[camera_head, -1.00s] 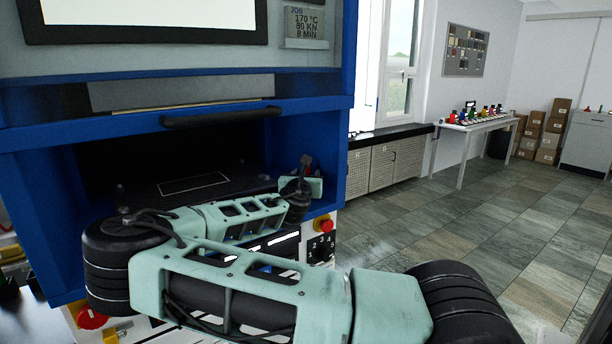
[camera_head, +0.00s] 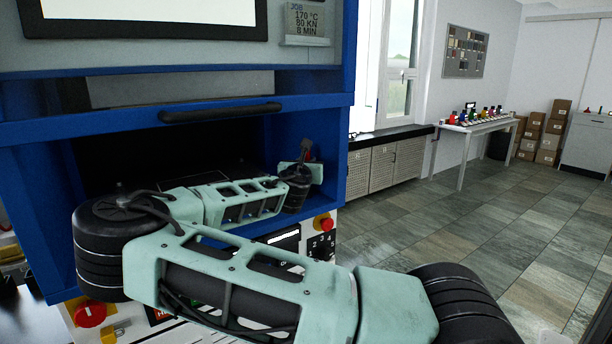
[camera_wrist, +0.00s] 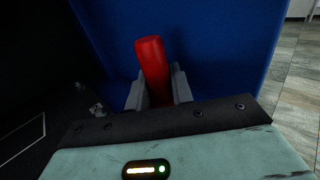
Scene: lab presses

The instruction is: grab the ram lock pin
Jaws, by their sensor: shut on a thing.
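The ram lock pin (camera_wrist: 152,62) shows as a red, rounded handle in the wrist view, in front of the blue inner side wall of the press. My gripper (camera_wrist: 158,88) is shut on it, with one grey finger on each side of the red handle. The handle's top sticks out beyond the fingers; its lower end is hidden behind the gripper body. In the head view a small bit of red shows by my wrist at the right side of the press opening, and the fingers are hidden there.
The blue press frame (camera_head: 345,150) surrounds the dark opening my arm reaches into. A black handle bar (camera_head: 220,113) crosses above my arm. A red button (camera_head: 325,222) and a black knob panel sit below right. Open floor (camera_head: 440,230) lies to the right.

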